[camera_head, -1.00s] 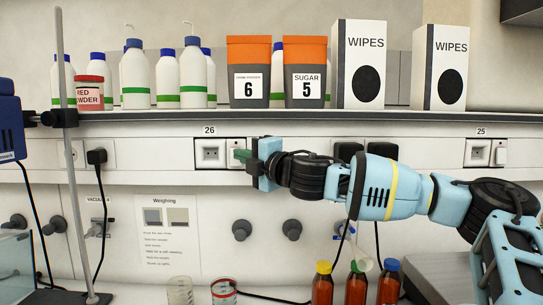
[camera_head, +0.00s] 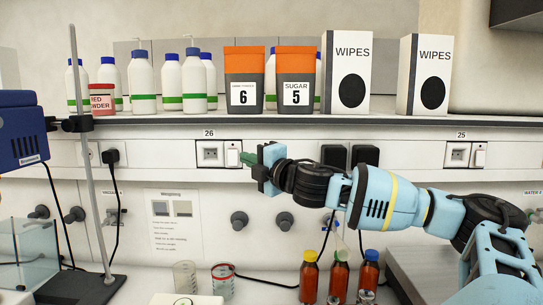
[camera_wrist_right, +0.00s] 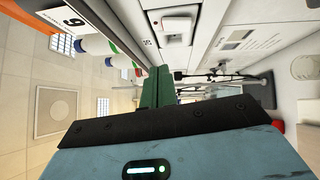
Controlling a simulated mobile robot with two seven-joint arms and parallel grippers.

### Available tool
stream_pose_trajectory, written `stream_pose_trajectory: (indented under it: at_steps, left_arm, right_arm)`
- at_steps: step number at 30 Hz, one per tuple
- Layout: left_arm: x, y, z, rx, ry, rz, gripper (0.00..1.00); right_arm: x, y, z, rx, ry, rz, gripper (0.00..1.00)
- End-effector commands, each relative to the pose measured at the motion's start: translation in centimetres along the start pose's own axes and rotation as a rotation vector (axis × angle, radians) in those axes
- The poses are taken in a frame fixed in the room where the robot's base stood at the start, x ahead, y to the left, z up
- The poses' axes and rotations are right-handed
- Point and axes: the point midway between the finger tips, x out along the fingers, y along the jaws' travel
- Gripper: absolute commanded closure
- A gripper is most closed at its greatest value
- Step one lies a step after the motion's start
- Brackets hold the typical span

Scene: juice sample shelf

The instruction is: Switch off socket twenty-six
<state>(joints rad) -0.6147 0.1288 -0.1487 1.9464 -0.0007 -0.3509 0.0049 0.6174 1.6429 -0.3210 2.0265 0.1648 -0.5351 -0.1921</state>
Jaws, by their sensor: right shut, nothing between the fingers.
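Socket twenty-six (camera_head: 210,153) is a white wall outlet under the label "26" (camera_head: 209,134), below the shelf. Its white rocker switch (camera_head: 233,154) sits just right of the outlet. My right gripper (camera_head: 246,159) is shut and empty, with its green fingers pointing left just beside the switch. In the right wrist view the switch (camera_wrist_right: 177,25) shows beyond the green fingertips (camera_wrist_right: 158,74), apart from them in the picture. I cannot tell the switch's on or off position. My left gripper is not in view.
Black plugs (camera_head: 334,156) sit right of my gripper. Socket 25 (camera_head: 458,154) is farther right. The shelf (camera_head: 300,118) above holds bottles, pouches and wipes boxes. A metal stand (camera_head: 91,190) rises at left. Capped bottles (camera_head: 338,277) stand below my right arm.

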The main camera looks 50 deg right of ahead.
Motion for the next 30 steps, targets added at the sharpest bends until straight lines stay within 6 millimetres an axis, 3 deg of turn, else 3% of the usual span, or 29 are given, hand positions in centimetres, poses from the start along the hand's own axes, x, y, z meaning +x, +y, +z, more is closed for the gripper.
stream_pose_trajectory:
  at_steps: [10, 18, 30]
  left_arm:
    - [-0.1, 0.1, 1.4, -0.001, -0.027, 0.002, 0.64]
    - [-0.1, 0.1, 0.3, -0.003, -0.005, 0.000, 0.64]
    - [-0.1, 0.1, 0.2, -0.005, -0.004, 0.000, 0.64]
  right_arm:
    - [-2.5, 0.3, 0.1, -0.006, -0.001, -0.003, 1.00]
    - [-4.6, 1.1, 0.1, -0.002, 0.000, 0.004, 1.00]
    - [-4.9, 1.0, 0.1, 0.001, 0.000, 0.000, 1.00]
